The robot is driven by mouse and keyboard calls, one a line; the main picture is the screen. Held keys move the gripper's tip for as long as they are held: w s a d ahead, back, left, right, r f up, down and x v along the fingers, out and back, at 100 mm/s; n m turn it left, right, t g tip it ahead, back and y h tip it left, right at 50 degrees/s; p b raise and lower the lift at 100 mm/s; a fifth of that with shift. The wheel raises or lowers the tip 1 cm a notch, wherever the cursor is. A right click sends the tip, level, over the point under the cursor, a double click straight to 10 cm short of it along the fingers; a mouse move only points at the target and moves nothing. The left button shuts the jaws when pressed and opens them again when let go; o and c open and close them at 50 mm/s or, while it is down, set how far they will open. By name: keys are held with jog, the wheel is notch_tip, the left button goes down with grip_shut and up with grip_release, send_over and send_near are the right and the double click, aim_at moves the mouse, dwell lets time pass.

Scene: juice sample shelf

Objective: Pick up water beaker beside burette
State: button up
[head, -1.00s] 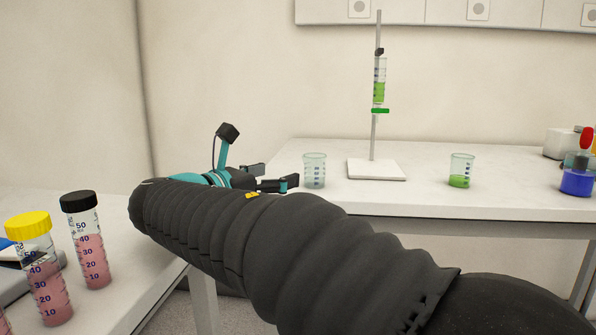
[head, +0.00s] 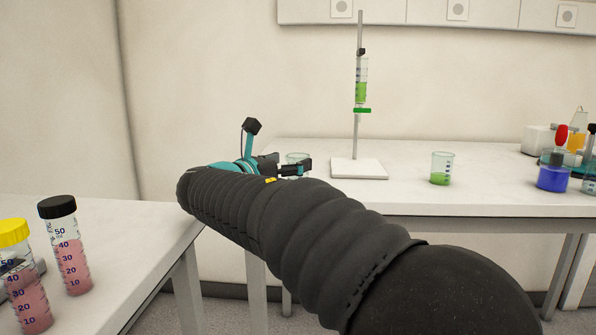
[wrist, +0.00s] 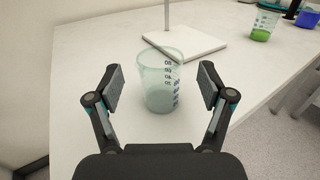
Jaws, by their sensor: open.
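The water beaker (wrist: 162,88) is a clear, pale blue-green cup with dark graduations. It stands upright on the white table, in front of the burette stand's base. In the wrist view my open gripper (wrist: 162,88) has one finger on each side of it, with a gap on both sides. In the head view my gripper (head: 290,167) covers most of the beaker, and only its rim (head: 297,155) shows clearly. The burette (head: 361,80) holds green liquid and is clamped on a stand with a white base (head: 372,171).
A second beaker with green liquid (head: 441,169) stands to the right, also in the wrist view (wrist: 265,22). Tubes of pink liquid (head: 66,250) stand on the left table. The table's front edge (wrist: 265,95) is close.

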aim_at(291, 160)
jog(key=x, duration=0.3)
jog(key=shift+w+d, duration=0.1)
jog(key=shift+w, duration=0.05)
jog(key=c, duration=1.3)
jog(key=shift+r, duration=0.1)
